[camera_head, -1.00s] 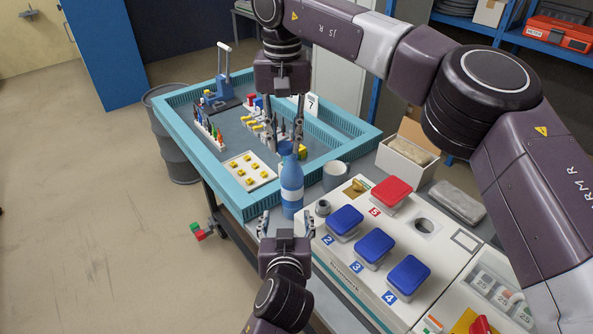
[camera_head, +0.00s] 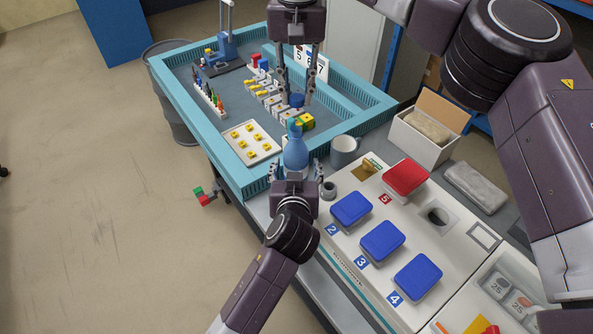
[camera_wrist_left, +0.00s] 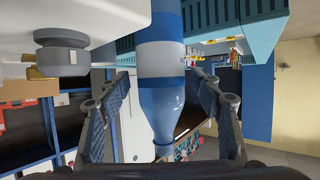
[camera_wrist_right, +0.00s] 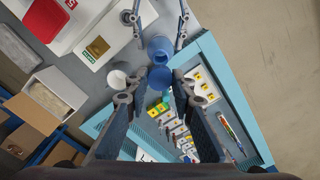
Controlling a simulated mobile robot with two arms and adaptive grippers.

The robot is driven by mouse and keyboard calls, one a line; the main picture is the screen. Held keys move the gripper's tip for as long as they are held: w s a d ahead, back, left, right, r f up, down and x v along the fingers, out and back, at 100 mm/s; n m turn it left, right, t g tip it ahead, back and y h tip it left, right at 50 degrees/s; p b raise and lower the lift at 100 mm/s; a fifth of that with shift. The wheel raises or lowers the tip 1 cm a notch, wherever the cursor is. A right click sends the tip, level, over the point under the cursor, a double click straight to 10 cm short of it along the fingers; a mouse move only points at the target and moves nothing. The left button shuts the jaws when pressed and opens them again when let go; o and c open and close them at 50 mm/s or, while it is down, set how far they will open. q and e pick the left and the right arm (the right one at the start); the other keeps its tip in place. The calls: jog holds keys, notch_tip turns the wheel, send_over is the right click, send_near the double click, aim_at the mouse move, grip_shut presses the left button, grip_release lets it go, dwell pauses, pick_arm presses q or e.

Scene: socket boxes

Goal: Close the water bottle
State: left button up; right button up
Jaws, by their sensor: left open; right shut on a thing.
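A blue water bottle (camera_head: 296,153) with a pale band stands upright at the table's near edge; its mouth looks uncovered. My left gripper (camera_head: 295,170) is open, with its fingers on either side of the bottle; the left wrist view also shows the bottle (camera_wrist_left: 162,95) between the spread fingers, no clear contact. My right gripper (camera_head: 296,94) points down, shut on a blue cap (camera_head: 297,101) above the bottle. In the right wrist view the cap (camera_wrist_right: 160,79) sits between the fingertips, apart from and offset beside the bottle (camera_wrist_right: 160,47).
A grey mug (camera_head: 345,151) stands right of the bottle. A panel with blue and red buttons (camera_head: 382,241) fills the right side. A teal-rimmed tray (camera_head: 224,147) with small parts lies behind. An open cardboard box (camera_head: 430,126) stands farther right.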

pick_arm(q)
jog(key=x, duration=0.8)
jog(key=shift+w, duration=0.15)
grip_shut()
dwell(0.3)
dwell(0.5)
